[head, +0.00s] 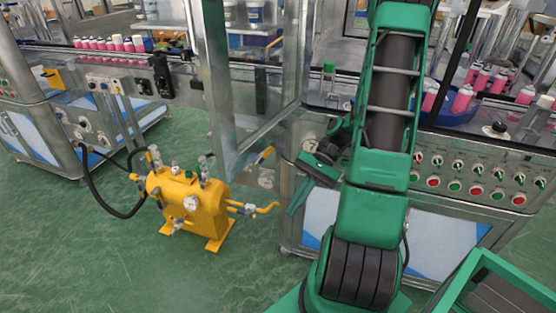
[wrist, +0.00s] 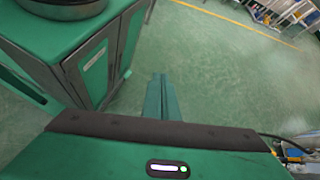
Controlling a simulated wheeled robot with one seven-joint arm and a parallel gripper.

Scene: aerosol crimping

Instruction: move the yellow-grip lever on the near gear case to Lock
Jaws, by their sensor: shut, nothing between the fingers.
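A lever with a yellow grip (head: 263,155) shows in the head view, beside the lower corner of the open metal door frame and above a small grey metal case (head: 266,178) on the machine front. The grip slants up to the right. I cannot read any Lock marking. My gripper (head: 296,198) is to the right of and lower than the lever, in front of the cabinet, apart from it. In the wrist view my gripper's fingers (wrist: 160,98) are together and empty, pointing over bare green floor. The lever cannot be made out in the wrist view.
A yellow tank (head: 190,205) with gauges, valves and hoses stands on the floor left of the lever. The metal door frame (head: 228,90) stands close above it. A button panel (head: 470,180) lies right of my arm. Green floor (head: 90,260) is clear at the front left.

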